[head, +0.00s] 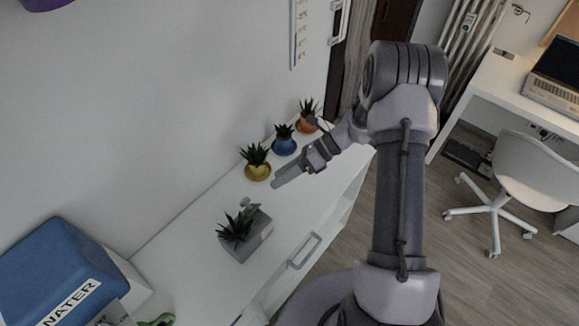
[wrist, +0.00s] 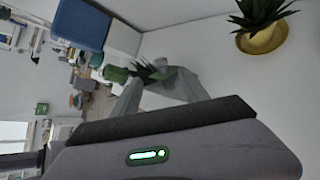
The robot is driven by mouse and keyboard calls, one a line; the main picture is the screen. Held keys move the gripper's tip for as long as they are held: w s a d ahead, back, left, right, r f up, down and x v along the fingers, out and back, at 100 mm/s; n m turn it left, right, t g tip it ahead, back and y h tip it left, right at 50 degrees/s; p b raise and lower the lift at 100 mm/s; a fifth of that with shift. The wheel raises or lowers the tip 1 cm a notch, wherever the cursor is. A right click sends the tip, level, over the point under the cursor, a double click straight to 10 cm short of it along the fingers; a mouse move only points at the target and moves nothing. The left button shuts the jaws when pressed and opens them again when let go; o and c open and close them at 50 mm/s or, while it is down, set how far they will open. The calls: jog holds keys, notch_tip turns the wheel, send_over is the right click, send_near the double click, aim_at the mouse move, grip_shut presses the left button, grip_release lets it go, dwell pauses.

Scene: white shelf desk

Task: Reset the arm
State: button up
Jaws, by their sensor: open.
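My gripper (head: 274,184) is over the white shelf desk (head: 190,238) in the head view, close to the yellow pot. In the wrist view my gripper (wrist: 160,84) shows two grey fingers spread apart, with nothing held between them. A grey planter with a spiky plant (head: 246,240) stands on the desk nearer the camera, apart from my gripper; it also shows beyond the fingers in the wrist view (wrist: 178,82). A yellow pot with a plant (head: 257,170) stands just left of the gripper, and it appears at the top right of the wrist view (wrist: 264,40).
A blue pot (head: 285,146) and an orange pot (head: 306,123) stand in line behind the yellow one, by the wall. A white chair (head: 515,165) and a laptop desk stand at the right.

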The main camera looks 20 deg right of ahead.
jog(key=v, duration=0.3)
jog(key=shift+d+r, duration=0.1)
jog(key=shift+d, duration=0.05)
jog(key=s+a+r+n+h+b, duration=0.3)
jog(key=r+n+b, duration=0.1)
jog(key=r+n, duration=0.3)
jog(key=s+a+r+n+t+h+b, duration=0.1)
jog(key=s+r+n+t+h+b, duration=0.2)
jog(key=s+n, duration=0.4)
jog(key=s+r+n+t+h+b, duration=0.3)
jog(key=s+n+b, duration=0.2)
jog(key=s, duration=0.5)
jog(key=n, duration=0.2)
jog(key=shift+s+a+n, duration=0.3)
jog(key=shift+s+a, duration=0.05)
